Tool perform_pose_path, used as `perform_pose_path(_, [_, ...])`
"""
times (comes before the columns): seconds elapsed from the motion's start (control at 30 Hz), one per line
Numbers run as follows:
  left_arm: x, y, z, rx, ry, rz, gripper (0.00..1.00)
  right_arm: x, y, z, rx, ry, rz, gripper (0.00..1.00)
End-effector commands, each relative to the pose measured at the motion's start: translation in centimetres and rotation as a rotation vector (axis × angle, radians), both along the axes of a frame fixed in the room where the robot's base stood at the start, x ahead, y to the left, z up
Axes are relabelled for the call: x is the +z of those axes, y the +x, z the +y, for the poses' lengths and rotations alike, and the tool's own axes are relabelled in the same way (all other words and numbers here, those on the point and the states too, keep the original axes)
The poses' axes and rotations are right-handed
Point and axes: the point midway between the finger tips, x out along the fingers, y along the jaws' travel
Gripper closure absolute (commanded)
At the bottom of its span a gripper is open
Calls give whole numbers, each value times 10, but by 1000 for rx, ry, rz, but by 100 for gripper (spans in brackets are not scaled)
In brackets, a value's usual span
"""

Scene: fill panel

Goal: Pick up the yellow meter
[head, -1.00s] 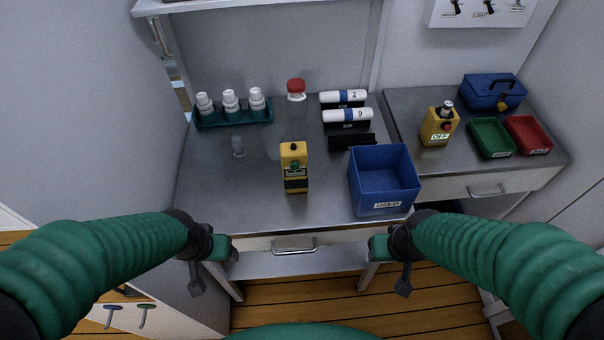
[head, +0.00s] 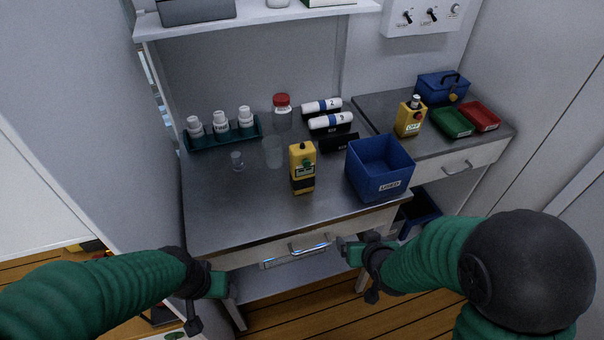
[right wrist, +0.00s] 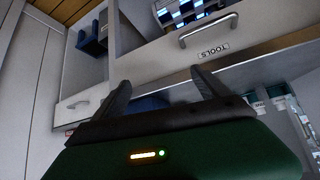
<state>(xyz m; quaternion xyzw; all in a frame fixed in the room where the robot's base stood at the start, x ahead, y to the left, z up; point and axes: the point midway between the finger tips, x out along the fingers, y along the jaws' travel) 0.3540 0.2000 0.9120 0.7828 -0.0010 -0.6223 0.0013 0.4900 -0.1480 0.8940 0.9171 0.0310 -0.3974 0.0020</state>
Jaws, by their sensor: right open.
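The meter is not seen in the right wrist view.
A blue bin (head: 380,170) stands right of the meter. A clear beaker (head: 273,152) is just left of it. A teal rack (head: 222,136) of white bottles is at the back left. A drawer handle (right wrist: 208,30) labelled TOOLS shows in the right wrist view. The bench's front left is bare.

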Motion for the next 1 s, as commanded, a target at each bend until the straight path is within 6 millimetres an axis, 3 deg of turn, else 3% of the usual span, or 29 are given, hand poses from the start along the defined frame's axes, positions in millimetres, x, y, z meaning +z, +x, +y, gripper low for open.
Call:
perform_pose_path(0.17, [-9, 0, 0, 0, 0, 0, 33, -8, 32, 25, 43, 18, -202, 15])
perform_pose_path(0.3, [-18, 0, 0, 0, 0, 0, 33, -6, 53, 57, 109, 50, -446, 15])
perform_pose_path(0.5, [-25, 0, 0, 0, 0, 0, 33, 13, 49, 96, 216, 112, -746, 15])
perform_pose_path(0.67, [-23, 0, 0, 0, 0, 0, 33, 22, 53, 105, 236, 131, -810, 15])
perform_pose_path(1.0, [-17, 0, 0, 0, 0, 0, 33, 22, 134, 131, 236, 130, -809, 15])
